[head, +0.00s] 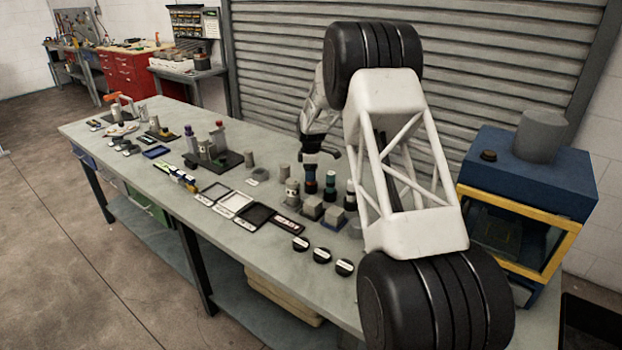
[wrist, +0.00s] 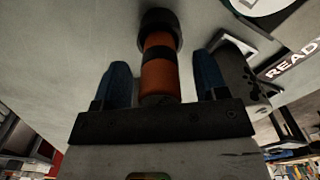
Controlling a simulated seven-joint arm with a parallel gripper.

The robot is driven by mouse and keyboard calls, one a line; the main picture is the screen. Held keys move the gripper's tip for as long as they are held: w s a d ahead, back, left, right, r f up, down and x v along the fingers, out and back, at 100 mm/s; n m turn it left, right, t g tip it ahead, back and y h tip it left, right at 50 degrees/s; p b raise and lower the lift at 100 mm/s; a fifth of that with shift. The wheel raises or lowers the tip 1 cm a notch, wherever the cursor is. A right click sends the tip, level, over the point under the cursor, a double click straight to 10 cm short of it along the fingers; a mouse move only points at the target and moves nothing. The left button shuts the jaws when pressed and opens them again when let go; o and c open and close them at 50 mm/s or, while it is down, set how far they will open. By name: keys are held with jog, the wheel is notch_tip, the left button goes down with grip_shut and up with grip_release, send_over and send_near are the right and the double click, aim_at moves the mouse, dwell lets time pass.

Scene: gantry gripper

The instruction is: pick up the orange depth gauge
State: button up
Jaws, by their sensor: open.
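The orange depth gauge (wrist: 158,76) shows in the wrist view as an orange cylinder with a black band and a dark, wider end. My gripper (wrist: 163,70) is open, with one blue finger on each side of the gauge and a visible gap on both sides. The gauge's near end is close to the dark palm bar; I cannot tell whether they touch. In the head view my gripper (head: 320,156) is over the bench, directly above a row of dark-topped cylinders; I cannot clearly pick out the gauge there.
The grey bench (head: 225,183) carries black trays (head: 257,215), grey blocks (head: 312,208) and round black pucks (head: 322,255) around the gripper. A blue machine with a yellow frame (head: 525,185) stands at the right. A card reading "READY" (wrist: 292,62) lies right of the gauge.

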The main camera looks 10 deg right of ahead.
jog(key=c, duration=1)
jog(key=shift+r, duration=0.15)
jog(key=shift+r, duration=4.9)
